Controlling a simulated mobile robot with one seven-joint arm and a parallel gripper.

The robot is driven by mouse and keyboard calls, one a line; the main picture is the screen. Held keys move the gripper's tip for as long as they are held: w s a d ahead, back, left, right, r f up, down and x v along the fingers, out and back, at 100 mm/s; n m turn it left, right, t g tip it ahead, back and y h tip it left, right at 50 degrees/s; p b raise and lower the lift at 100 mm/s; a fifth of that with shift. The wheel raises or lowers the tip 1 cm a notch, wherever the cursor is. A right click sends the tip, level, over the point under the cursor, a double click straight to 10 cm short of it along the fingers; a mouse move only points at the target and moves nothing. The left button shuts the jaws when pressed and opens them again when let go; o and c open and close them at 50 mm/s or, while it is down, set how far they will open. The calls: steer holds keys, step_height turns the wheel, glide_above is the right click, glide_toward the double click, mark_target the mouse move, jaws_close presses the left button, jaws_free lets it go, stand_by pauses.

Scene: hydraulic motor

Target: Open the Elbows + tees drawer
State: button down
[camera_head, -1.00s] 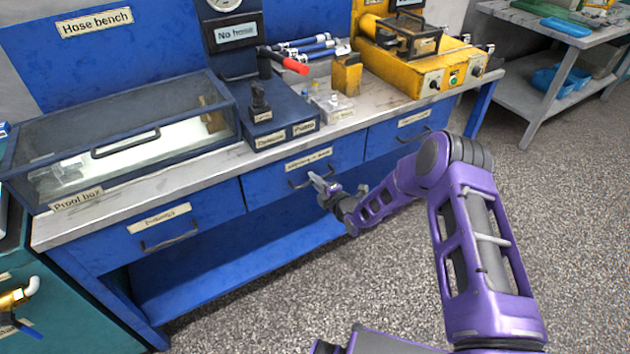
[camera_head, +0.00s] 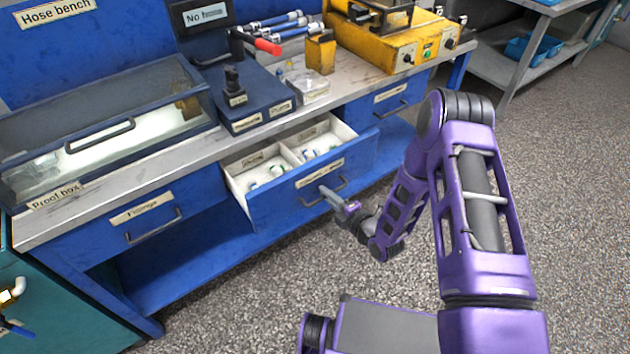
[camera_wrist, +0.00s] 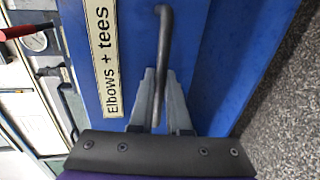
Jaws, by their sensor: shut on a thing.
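The Elbows + tees drawer (camera_head: 298,200) is the blue middle drawer of the bench in the head view, and it stands partly pulled out. Its label reads "Elbows + tees" in the wrist view (camera_wrist: 102,56). Two white compartments with small pale fittings show inside it. My gripper (camera_head: 338,200) is at the drawer front, shut on the dark bar handle (camera_wrist: 163,50). In the wrist view the handle passes between the two grey fingers (camera_wrist: 160,100). The fingers hide part of the handle.
A closed drawer (camera_head: 146,222) is to the left and another (camera_head: 390,98) to the right. The glass-lidded proof box (camera_head: 100,130) and a yellow machine (camera_head: 400,50) stand on the bench top. Speckled floor (camera_head: 260,300) in front of the bench is clear apart from my body.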

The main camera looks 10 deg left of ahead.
steer(key=shift+f+v, duration=0.15)
steer(key=shift+v, duration=0.7)
steer(key=shift+f+v, duration=0.2)
steer(key=shift+v, duration=0.6)
steer(key=shift+d, duration=0.1)
steer(key=c, duration=1.2)
jaws_free()
steer(key=shift+o, duration=0.2)
steer(key=v, duration=1.7)
steer(key=shift+s+p, duration=0.15)
steer(key=shift+p, duration=0.3)
steer(key=shift+d, duration=0.15)
